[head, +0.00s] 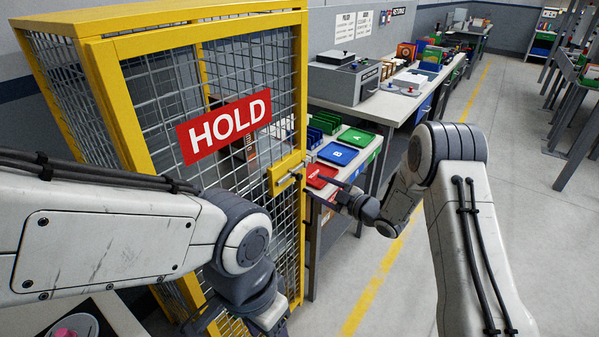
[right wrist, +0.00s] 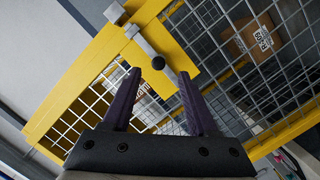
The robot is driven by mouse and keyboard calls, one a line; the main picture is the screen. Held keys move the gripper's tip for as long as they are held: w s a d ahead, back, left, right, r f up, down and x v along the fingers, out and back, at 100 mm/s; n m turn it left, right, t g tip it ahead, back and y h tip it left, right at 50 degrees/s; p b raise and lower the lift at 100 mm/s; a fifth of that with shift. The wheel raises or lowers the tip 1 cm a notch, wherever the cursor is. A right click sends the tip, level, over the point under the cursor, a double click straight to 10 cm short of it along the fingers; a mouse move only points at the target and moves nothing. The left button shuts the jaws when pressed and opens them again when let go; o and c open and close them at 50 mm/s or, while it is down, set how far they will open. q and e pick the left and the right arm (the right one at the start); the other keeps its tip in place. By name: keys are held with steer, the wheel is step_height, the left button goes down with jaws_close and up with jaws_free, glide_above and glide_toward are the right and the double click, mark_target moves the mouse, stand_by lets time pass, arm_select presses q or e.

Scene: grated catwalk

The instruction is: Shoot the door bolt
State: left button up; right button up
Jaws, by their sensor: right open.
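The door bolt (head: 289,180) is a grey metal rod on a yellow plate at the right edge of the yellow mesh cage door (head: 225,120), which looks closed. In the right wrist view the bolt's dark round knob (right wrist: 158,62) shows on its handle, in front of the yellow plate (right wrist: 172,38). My right gripper (head: 322,188) is open and empty, close to the bolt. In its wrist view the knob appears between and slightly beyond the two fingertips (right wrist: 159,74); contact is not visible. My left gripper (head: 215,322) is low in front of the cage, its fingers mostly hidden or cut off.
A red HOLD sign (head: 224,126) hangs on the mesh. A cardboard box (right wrist: 248,38) stands inside the cage. Right of the cage a bench holds red (head: 322,175), blue (head: 338,153) and green (head: 356,137) trays. The floor (head: 500,130) further right is clear.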

mark_target(301, 178)
steer(key=w+a+y+p, duration=0.1)
steer(key=w+a, duration=0.1)
steer(key=w+a+n+y+p, duration=0.1)
steer(key=w+a+p, duration=0.1)
steer(key=w+a, duration=0.1)
steer(key=shift+w+a+f, duration=0.15)
steer(key=shift+a+f, duration=0.05)
steer(key=shift+a, duration=0.1)
steer(key=shift+w+a+f, duration=0.1)
steer(key=shift+w+a, duration=0.2)
steer(key=shift+a, duration=0.05)
